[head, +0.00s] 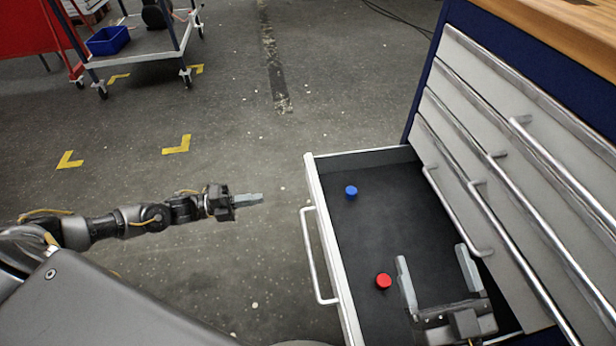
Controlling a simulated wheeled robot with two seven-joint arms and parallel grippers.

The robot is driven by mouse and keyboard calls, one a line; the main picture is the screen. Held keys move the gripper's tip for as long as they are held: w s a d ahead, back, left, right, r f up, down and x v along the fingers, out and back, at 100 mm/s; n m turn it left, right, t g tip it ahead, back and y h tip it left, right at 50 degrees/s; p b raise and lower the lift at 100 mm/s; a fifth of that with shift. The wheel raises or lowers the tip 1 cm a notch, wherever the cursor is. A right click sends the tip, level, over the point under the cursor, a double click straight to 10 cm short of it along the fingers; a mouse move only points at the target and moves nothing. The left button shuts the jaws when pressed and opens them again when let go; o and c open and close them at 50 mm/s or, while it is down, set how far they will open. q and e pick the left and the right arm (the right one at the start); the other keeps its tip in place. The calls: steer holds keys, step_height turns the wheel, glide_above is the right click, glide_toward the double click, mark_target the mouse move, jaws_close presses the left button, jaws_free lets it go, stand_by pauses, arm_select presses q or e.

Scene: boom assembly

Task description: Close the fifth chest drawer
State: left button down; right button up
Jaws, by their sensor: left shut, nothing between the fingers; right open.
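The chest (432,85) stands at the right with a dark blue body and grey drawer fronts. One low drawer (350,290) is pulled far out, its white front facing left with a silver bar handle (312,255). The drawers above it are shut. My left gripper (262,198) is shut and empty, over the floor to the left of the open drawer and apart from its handle. My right gripper (435,265) is open and empty, above the drawer's inside, its fingers pointing away from me. Whether it touches the drawer is unclear.
Inside the drawer lie a blue round piece (351,192) and a red round piece (384,281), the red one left of my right gripper. A wheeled cart (150,42) with a blue bin (108,40) stands at the back left. The floor left of the drawer is clear.

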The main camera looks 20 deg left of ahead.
arm_select(q)
steer(key=b, duration=0.1)
glide_toward(315, 190)
steer(key=x, duration=0.5)
steer(key=shift+w+d+f, duration=0.1)
steer(key=shift+w+d, duration=0.15)
steer(key=shift+d, duration=0.05)
steer(key=shift+w+d, duration=0.25)
steer(key=shift+d, duration=0.15)
arm_select(e)
steer(key=shift+d+r+m+t+y, duration=0.3)
steer(key=shift+d+r+t, duration=0.7)
steer(key=shift+r+t, duration=0.3)
